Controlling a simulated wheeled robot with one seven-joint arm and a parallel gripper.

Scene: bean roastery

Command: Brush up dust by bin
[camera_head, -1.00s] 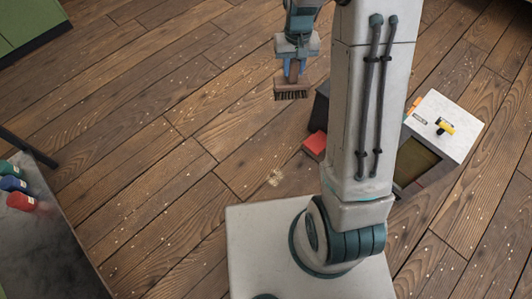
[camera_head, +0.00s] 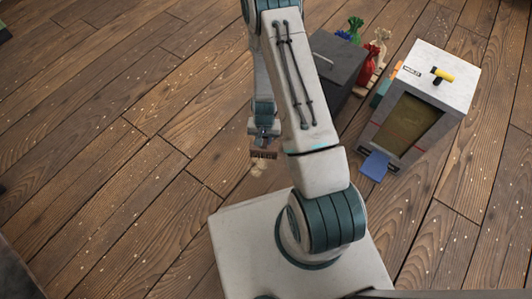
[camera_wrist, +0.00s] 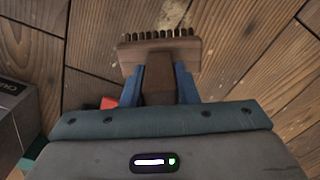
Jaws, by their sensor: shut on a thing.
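My gripper (camera_head: 264,137) is shut on the brown wooden handle (camera_wrist: 158,80) of a brush, held between two blue fingers. The brush block (camera_head: 263,154) has dark bristles, which show along its far edge in the wrist view (camera_wrist: 158,35). A pale dust patch (camera_head: 258,169) lies on the floor just below the brush in the head view. It also shows beyond the bristles in the wrist view (camera_wrist: 172,12). I cannot tell whether the bristles touch the floor. A dark grey box, perhaps the bin (camera_head: 335,58), stands behind my arm, which hides part of it.
A white machine (camera_head: 450,72) with a dark window and yellow-black handle stands at the right, a blue flap (camera_head: 375,166) at its foot. Red (camera_head: 367,67) and green (camera_head: 355,30) sacks stand behind the dark box. Pale specks dot the open plank floor at left.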

